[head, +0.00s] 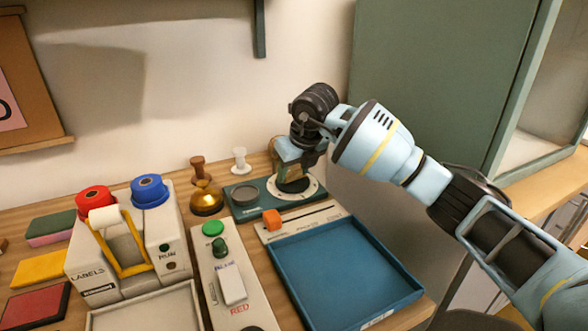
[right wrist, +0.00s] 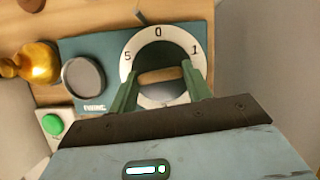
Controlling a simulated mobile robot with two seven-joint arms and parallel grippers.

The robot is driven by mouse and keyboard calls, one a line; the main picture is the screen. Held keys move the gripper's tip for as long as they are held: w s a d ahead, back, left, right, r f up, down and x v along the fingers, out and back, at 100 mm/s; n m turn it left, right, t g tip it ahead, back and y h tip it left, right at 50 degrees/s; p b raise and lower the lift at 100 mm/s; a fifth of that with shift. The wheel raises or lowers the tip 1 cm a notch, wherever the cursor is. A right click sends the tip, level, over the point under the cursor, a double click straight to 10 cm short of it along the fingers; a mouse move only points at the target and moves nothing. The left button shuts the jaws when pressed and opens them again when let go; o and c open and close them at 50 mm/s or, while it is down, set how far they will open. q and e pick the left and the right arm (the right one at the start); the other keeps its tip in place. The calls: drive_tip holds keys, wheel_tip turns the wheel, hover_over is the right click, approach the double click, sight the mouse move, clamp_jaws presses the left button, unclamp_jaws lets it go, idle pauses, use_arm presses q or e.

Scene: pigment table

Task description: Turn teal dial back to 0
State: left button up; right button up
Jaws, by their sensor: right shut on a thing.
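The teal dial unit (head: 240,209) stands at the back of the table, in the middle of the head view. Its white scale ring (right wrist: 176,38) shows 5 at left, 0 at top and 1 at right in the right wrist view. My right gripper (head: 291,172) is over the dial, pointing down. Its green fingers (right wrist: 161,84) are shut on the dial's tan bar-shaped knob (right wrist: 160,76), which lies nearly crosswise, slightly tilted, in the right wrist view. The lower part of the ring is hidden by my gripper. My left gripper is not in view.
A round grey disc (right wrist: 83,77) sits on the unit beside the dial. A brass stamp (head: 206,198) stands to its left. An orange block (head: 272,219) and a blue tray (head: 345,262) lie in front. A green cabinet (head: 430,75) rises behind my right arm.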

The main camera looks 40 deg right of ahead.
drive_tip(key=shift+d+r+n+y+p, duration=0.15)
drive_tip(key=shift+n+y+p, duration=0.25)
drive_tip(key=shift+n+p, duration=0.65)
drive_tip(key=n+y+p, duration=0.1)
drive_tip(key=n, duration=0.1)
drive_tip(key=shift+r+n+p, duration=0.1)
drive_tip(key=shift+n+p, duration=0.25)
drive_tip(key=n+y+p, duration=0.1)
drive_tip(key=n, duration=0.2)
drive_tip(key=shift+w+d+n+g, duration=0.1)
drive_tip(key=shift+n+g, duration=0.2)
drive_tip(key=shift+g, duration=0.1)
drive_tip(key=n+y, duration=0.1)
drive_tip(key=n, duration=0.1)
drive_tip(key=shift+w+n+g+p, duration=0.1)
drive_tip(key=shift+n+g+p, duration=0.2)
drive_tip(key=shift+n, duration=0.1)
drive_tip(key=shift+n+g+y, duration=0.3)
drive_tip(key=shift+n, duration=0.5)
drive_tip(key=n, duration=0.1)
drive_tip(key=n+g+b, duration=0.1)
drive_tip(key=shift+w+d+f+n, duration=0.1)
drive_tip(key=shift+f+n, duration=0.1)
drive_tip(key=shift+n, duration=0.1)
drive_tip(key=shift+n+b, duration=0.35)
drive_tip(key=shift+n, duration=0.15)
drive_tip(key=shift+r, duration=0.1)
